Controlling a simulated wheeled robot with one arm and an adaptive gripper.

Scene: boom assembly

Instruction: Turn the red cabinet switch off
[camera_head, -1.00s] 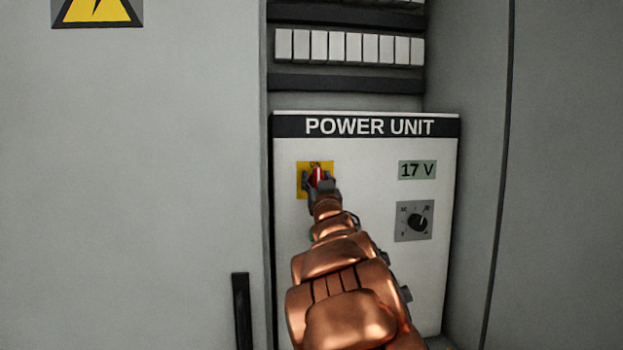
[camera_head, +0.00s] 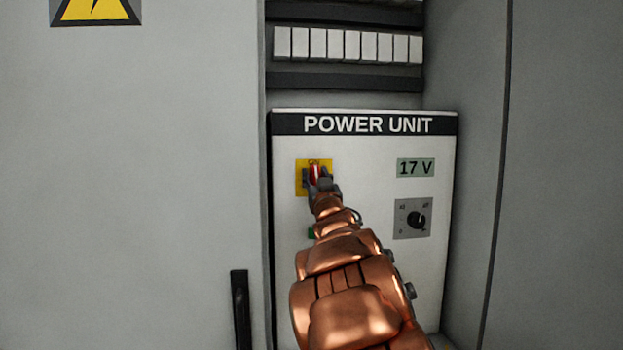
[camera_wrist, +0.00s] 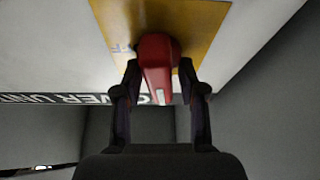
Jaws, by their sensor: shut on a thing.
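The red switch (camera_head: 315,172) sits on a yellow plate (camera_head: 300,164) at the upper left of the white POWER UNIT panel. In the wrist view the red handle (camera_wrist: 158,62) stands out from the yellow plate (camera_wrist: 205,18), with a pale mark near its end. My gripper (camera_head: 321,181) is at the switch in the head view and hides its lower part. In the wrist view the fingers of my gripper (camera_wrist: 162,84) are on both sides of the red handle, shut on it. The handle looks roughly upright in the head view.
A 17 V display (camera_head: 416,168) and a black dial (camera_head: 415,220) are on the right of the panel (camera_head: 289,215). A row of white breakers (camera_head: 348,46) is above. A grey door (camera_head: 130,180) with a black handle (camera_head: 241,309) is at left.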

